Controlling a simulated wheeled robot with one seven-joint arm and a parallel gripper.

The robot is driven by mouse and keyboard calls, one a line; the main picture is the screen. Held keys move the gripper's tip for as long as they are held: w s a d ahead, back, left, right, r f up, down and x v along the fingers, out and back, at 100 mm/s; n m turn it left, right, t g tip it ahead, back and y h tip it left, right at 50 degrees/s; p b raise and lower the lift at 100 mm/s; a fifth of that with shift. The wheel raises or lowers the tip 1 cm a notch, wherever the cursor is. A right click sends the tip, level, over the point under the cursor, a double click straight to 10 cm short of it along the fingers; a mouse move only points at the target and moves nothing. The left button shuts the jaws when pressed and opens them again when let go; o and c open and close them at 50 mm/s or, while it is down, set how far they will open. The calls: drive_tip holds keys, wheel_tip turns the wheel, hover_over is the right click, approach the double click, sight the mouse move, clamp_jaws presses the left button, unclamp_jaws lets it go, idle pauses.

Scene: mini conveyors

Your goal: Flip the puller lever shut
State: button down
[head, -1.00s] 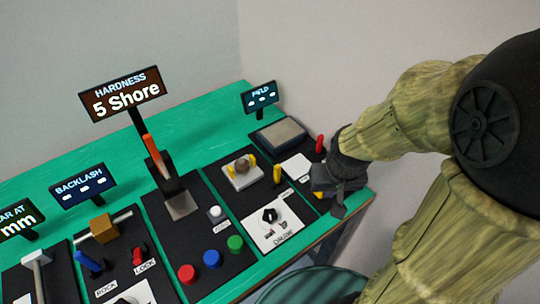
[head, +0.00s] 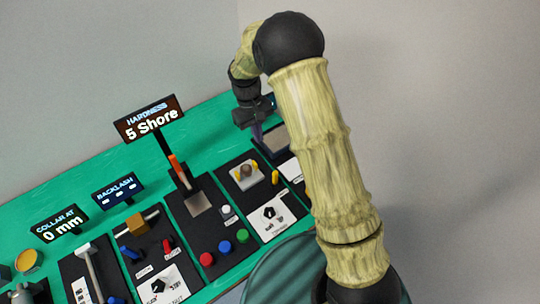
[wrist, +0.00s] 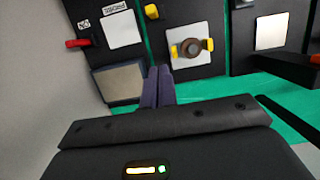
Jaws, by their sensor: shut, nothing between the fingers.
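A puller with yellow jaws around a brown round part (head: 246,169) sits on a light plate on a black panel. It also shows in the wrist view (wrist: 192,47). A short yellow lever (head: 275,177) stands on the same panel, to the right of the plate. I take it as the puller lever; it is at the top edge of the wrist view (wrist: 151,11). Which way it is set I cannot tell. My gripper (head: 257,131) is shut and empty, above the back of the bench, behind the puller panel and apart from the lever. Its fingers (wrist: 158,85) show closed together.
A grey pad (wrist: 120,84) and a red lever (wrist: 80,43) are on the neighbouring panel. A hardness post with its sign (head: 149,119) stands left of the puller. Red, blue and green buttons (head: 224,247) are nearer me. My arm hides the bench's right end.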

sight(275, 178)
drive_tip(key=shift+w+a+f, duration=0.1)
drive_tip(key=shift+f, duration=0.05)
drive_tip(key=p+x, duration=0.2)
drive_tip(key=x, duration=0.7)
drive_tip(key=shift+f+p, duration=0.1)
drive_tip(key=shift+p, duration=0.3)
drive_tip(key=s+d+p, duration=0.2)
drive_tip(key=s, duration=0.1)
drive_tip(key=shift+s+d+f, duration=0.2)
drive_tip(key=shift+d+f, duration=0.1)
drive_tip(key=shift+f, duration=0.05)
drive_tip(key=shift+w, duration=0.1)
